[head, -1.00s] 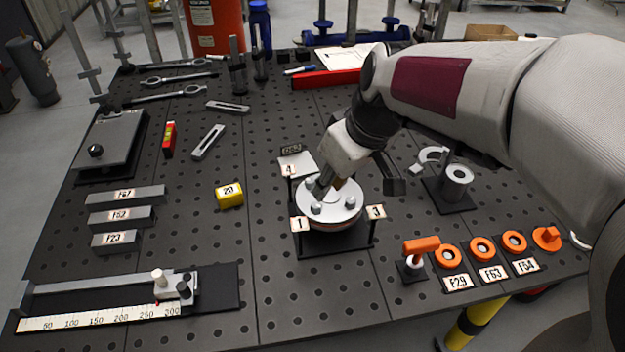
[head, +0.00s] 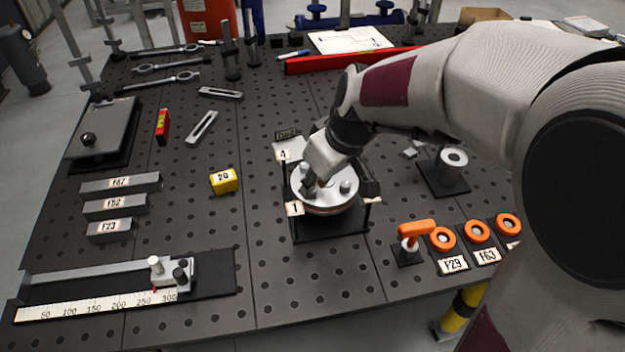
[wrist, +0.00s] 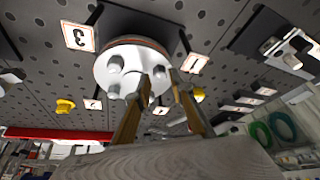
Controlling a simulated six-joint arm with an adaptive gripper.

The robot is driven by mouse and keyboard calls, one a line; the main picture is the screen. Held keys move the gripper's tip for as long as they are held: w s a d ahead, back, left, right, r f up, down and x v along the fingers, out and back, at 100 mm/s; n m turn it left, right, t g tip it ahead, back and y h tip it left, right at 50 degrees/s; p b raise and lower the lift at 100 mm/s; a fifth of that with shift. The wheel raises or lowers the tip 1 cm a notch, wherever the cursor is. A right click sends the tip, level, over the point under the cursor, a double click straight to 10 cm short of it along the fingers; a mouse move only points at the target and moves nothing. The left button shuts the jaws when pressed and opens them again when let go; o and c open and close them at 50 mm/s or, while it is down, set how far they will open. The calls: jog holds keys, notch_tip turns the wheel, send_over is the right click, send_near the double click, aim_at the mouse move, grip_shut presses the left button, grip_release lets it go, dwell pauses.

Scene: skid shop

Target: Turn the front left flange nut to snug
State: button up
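A silver round flange (head: 325,200) with upright nuts sits on a dark stand with numbered tags; it also shows in the wrist view (wrist: 103,73). The front left nut (wrist: 158,72) is nearest tag 1 (head: 294,208). My gripper (head: 310,186) reaches down over the left part of the flange. In the wrist view its two fingers (wrist: 160,79) are apart, one on each side of that nut; I cannot see contact. In the head view the fingers partly hide this nut. Another nut (head: 345,187) stands clear at the right.
A yellow block (head: 224,181) is left of the stand. An orange-handled tool (head: 415,230) and orange rings (head: 443,239) are at the right. A ruler fixture (head: 100,290) lies front left. My arm crosses the right side. Bare perforated table lies in front of the stand.

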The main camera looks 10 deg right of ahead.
jog(key=shift+w+a+f, duration=0.15)
jog(key=shift+w+f, duration=0.05)
jog(key=shift+f, duration=0.4)
grip_shut()
